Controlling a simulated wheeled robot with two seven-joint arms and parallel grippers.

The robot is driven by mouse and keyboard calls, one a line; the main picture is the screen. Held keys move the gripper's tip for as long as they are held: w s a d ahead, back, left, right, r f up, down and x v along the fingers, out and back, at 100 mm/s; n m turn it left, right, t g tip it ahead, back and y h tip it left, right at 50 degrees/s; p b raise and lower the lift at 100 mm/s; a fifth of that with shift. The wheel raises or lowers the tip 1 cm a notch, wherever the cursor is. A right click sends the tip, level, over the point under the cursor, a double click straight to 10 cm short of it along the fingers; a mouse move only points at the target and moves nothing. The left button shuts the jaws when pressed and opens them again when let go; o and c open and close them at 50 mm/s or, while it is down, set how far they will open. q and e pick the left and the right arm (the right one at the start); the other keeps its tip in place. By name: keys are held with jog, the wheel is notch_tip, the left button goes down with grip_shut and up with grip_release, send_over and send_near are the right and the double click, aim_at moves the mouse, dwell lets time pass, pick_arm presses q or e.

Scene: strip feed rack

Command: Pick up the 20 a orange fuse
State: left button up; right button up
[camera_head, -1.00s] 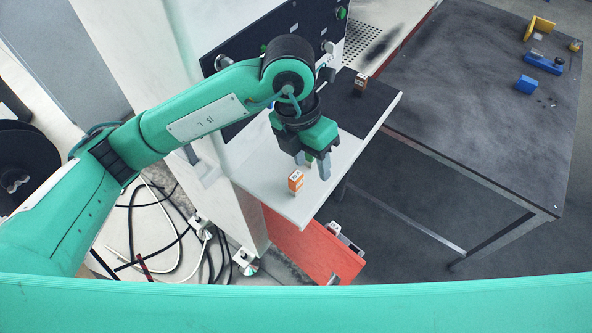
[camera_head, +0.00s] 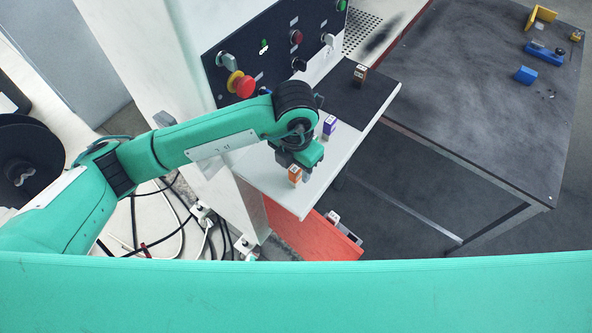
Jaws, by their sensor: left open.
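The orange fuse (camera_head: 294,175) stands upright on the light part of a small shelf (camera_head: 290,200), near its front edge. My left gripper (camera_head: 301,170) is open and points down right at the orange fuse. Its fingers partly overlap the fuse in the picture, and I cannot tell whether they are around it or just behind it. The lower fingertips are mostly hidden. My right gripper is not in view.
A purple fuse (camera_head: 329,126) stands behind the gripper, and a brown fuse (camera_head: 360,75) stands on the shelf's dark part. A control panel (camera_head: 275,52) with a red knob (camera_head: 244,87) rises behind. A dark table (camera_head: 470,100) with blue and yellow items is at right.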

aim_at(296, 168)
pick_arm(q)
jog(key=shift+f, duration=1.55)
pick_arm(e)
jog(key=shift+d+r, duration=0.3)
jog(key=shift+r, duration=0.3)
pick_arm(q)
jog(key=shift+c, duration=0.5)
grip_shut()
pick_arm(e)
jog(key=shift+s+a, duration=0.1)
pick_arm(q)
jog(key=shift+r+p, duration=0.1)
jog(key=shift+p, duration=0.2)
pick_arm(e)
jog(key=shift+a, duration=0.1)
